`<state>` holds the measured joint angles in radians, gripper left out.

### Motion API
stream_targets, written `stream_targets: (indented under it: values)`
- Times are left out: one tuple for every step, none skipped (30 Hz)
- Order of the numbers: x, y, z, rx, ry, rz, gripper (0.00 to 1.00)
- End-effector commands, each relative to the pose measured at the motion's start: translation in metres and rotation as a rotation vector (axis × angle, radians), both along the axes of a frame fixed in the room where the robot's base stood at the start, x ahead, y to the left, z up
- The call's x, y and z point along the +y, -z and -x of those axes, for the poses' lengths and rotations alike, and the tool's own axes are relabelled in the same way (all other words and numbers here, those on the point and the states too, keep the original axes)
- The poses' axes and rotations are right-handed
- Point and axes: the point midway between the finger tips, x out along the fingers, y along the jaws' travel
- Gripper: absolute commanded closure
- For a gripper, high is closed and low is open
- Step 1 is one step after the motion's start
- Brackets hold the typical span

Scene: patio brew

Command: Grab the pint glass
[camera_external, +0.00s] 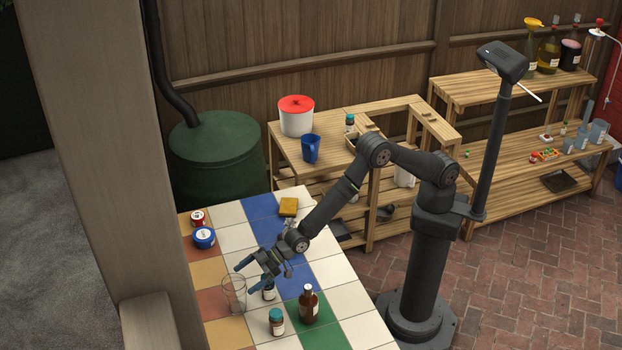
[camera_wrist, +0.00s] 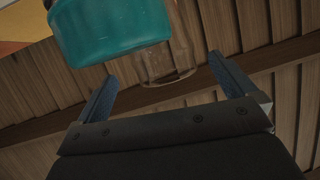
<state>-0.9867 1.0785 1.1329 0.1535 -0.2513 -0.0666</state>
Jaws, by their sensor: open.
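The pint glass (camera_external: 234,293) is clear and stands upright on the tiled table, just left of and nearer the camera than my gripper (camera_external: 255,280). My gripper has blue fingers spread apart, with nothing held between them. In the wrist view, the open fingers of my gripper (camera_wrist: 161,69) frame a clear glass rim (camera_wrist: 168,80), which looks like the pint glass seen upside down and farther off. A large teal object (camera_wrist: 110,28), probably a jar lid, covers part of it at the upper left. No contact with the glass is visible.
A small labelled jar (camera_external: 268,294) stands right by my gripper, partly hidden. A teal-lidded jar (camera_external: 277,322) and a brown bottle (camera_external: 308,305) stand close to the right. A blue tin (camera_external: 204,238), red tin (camera_external: 198,218) and yellow sponge (camera_external: 289,206) lie farther back.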

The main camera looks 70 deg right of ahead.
Motion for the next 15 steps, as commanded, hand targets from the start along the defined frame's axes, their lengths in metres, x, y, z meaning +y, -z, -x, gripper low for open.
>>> stream_targets:
  values:
    - [0.006, 0.005, -0.002, 0.000, -0.001, 0.001, 0.00]
    - [0.009, 0.007, -0.004, 0.001, -0.001, 0.001, 0.00]
    - [0.013, 0.010, -0.006, 0.001, 0.000, 0.000, 0.00]
    - [0.017, 0.012, -0.007, 0.001, -0.001, -0.001, 0.00]
    - [0.019, 0.014, -0.009, 0.000, 0.000, 0.000, 0.00]
    - [0.023, 0.014, -0.012, 0.000, 0.000, 0.000, 0.00]
    - [0.025, 0.016, -0.014, 0.000, 0.000, 0.000, 0.00]
    - [0.027, 0.017, -0.015, 0.001, 0.000, -0.001, 0.00]
    - [0.029, 0.018, -0.016, 0.001, 0.000, -0.001, 0.00]
    - [0.030, 0.018, -0.017, 0.001, -0.001, -0.001, 0.00]
    - [0.031, 0.018, -0.018, 0.000, 0.000, -0.002, 0.00]
    - [0.032, 0.018, -0.019, 0.001, -0.001, -0.001, 0.00]
    - [0.032, 0.019, -0.019, 0.001, -0.001, -0.001, 0.00]
    - [0.032, 0.019, -0.019, 0.001, -0.001, -0.001, 0.00]
    - [0.032, 0.019, -0.019, 0.001, -0.001, -0.001, 0.00]
